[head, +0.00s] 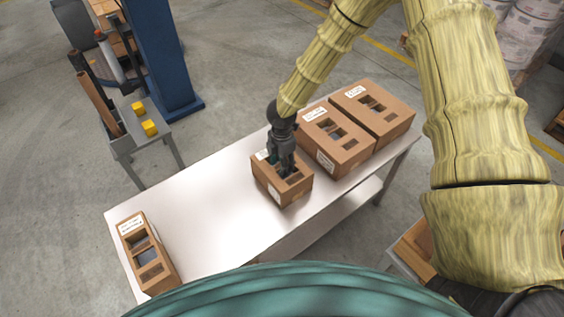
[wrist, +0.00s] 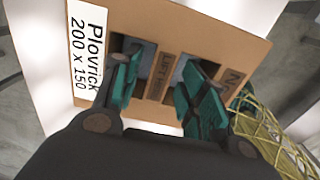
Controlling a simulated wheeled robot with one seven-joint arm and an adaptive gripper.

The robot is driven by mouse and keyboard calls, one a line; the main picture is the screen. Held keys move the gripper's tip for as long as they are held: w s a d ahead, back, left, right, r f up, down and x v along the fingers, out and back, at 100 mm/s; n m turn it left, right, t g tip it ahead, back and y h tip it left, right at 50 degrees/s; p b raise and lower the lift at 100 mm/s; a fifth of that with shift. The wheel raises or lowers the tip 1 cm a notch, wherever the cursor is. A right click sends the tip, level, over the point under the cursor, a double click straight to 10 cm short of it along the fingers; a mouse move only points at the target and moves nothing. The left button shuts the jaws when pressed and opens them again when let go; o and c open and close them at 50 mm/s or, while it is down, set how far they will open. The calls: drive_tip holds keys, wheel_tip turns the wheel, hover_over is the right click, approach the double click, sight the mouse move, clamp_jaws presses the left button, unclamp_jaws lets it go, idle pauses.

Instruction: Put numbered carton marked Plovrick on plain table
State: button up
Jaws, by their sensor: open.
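The numbered carton (head: 290,193) is a small brown box with top openings, standing on a long pale table (head: 215,215) near its middle. In the wrist view the carton (wrist: 205,28) has a white label reading "Plovrick 200 x 150". My gripper (head: 286,168) is over this carton with its fingers down at the top openings. In the wrist view the open gripper (wrist: 158,68) has one green finger on each side of a strip between two openings. Whether the fingers touch the strip is not clear. The carton's underside is hidden.
Two larger brown cartons, one nearer (head: 336,140) and one farther (head: 374,113), stand close to the right. Another carton (head: 148,254) is at the table's left end. Bare tabletop lies between. A small grey stand (head: 158,138) with yellow blocks is beyond the table, beside a blue column (head: 160,55).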

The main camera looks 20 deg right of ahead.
wheel_tip(320, 180, up, 12)
drive_tip(key=b, duration=0.1)
idle(0.6)
drive_tip(key=shift+r, duration=0.1)
